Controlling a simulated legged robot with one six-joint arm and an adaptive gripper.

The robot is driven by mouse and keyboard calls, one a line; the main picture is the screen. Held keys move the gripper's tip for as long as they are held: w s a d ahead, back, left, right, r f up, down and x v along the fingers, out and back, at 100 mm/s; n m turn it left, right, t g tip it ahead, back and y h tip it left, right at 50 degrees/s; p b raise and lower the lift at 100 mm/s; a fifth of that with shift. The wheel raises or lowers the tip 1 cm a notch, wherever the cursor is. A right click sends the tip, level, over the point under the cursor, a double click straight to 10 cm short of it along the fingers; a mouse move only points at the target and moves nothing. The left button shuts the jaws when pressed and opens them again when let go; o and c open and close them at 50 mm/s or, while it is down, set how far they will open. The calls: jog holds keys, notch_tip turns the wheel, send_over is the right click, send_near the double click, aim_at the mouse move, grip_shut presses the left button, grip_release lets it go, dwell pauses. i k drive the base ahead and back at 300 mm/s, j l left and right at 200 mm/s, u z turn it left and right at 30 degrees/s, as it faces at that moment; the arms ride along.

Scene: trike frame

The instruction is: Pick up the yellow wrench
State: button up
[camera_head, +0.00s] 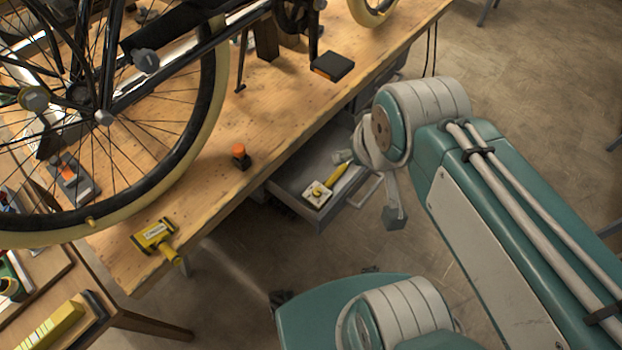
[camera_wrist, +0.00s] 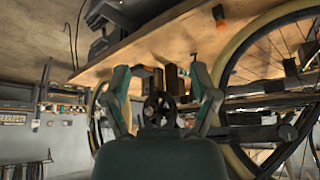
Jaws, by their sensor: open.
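Two yellow tools show in the head view, and I cannot tell for sure which is the wrench. A slim yellow tool (camera_head: 337,177) lies in an open grey drawer (camera_head: 296,205) under the bench, beside a small white and yellow item (camera_head: 317,194). A chunky yellow tool with a label (camera_head: 155,236) lies at the bench's near edge. My gripper (camera_head: 368,188) is at the drawer's right side, its fingers apart. In the wrist view my gripper (camera_wrist: 161,85) is open, with nothing held. I cannot make out a yellow wrench there.
A bicycle wheel (camera_head: 215,100) and frame stand over the wooden bench (camera_head: 265,125). A small orange-capped object (camera_head: 240,155) and a dark pedal (camera_head: 332,66) are near its edge. A yellow-topped block (camera_head: 52,332) is at lower left. The floor (camera_head: 530,90) at right is open.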

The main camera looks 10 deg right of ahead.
aim_at(317, 203)
jog(key=u, duration=0.45)
jog(key=j+u, duration=0.15)
jog(key=u, duration=0.7)
jog(key=j+u, duration=0.15)
jog(key=u, duration=0.7)
jog(key=l+z, duration=0.1)
jog(key=z, duration=2.35)
jog(key=i+j+u, duration=0.25)
